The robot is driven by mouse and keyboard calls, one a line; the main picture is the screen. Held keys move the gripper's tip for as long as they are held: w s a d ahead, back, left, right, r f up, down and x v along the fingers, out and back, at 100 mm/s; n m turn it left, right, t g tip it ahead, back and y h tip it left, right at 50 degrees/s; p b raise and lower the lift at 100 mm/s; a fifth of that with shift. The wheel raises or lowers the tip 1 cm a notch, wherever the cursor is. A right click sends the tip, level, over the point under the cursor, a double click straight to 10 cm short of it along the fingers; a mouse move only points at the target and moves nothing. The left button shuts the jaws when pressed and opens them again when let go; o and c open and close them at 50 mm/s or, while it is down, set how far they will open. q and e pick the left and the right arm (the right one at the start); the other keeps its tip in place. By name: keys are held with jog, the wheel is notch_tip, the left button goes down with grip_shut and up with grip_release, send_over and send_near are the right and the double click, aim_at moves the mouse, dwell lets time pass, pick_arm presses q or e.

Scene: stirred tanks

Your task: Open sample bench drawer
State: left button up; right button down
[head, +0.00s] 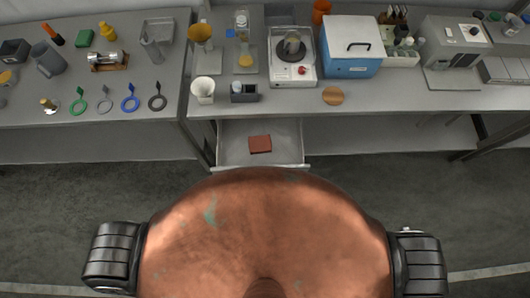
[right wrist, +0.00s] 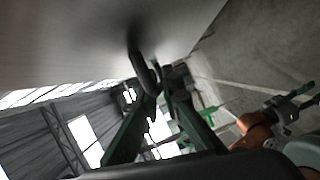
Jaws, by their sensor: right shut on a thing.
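The sample bench drawer (head: 284,147) is pulled out from under the middle bench in the head view. A reddish-brown block (head: 260,144) lies inside it. My own body hides the floor and space in front of the drawer. In the right wrist view a grey panel (right wrist: 70,38), apparently the drawer front, fills the upper left. A dark curved handle (right wrist: 138,58) stands out from it. My right gripper (right wrist: 160,88) is shut on the handle, with its dark green fingers on either side. The right gripper does not show in the head view.
The bench top (head: 380,103) above carries a white cup (head: 203,90), a hotplate stirrer (head: 292,65), a blue-and-white box (head: 350,47) and a cork disc (head: 333,96). A left bench (head: 60,140) holds several coloured rings and tools. Floor shows on both sides of the drawer.

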jog(key=shift+s, duration=0.25)
jog(key=c, duration=2.1)
grip_release()
jog(key=shift+d, duration=0.1)
jog(key=v, duration=1.2)
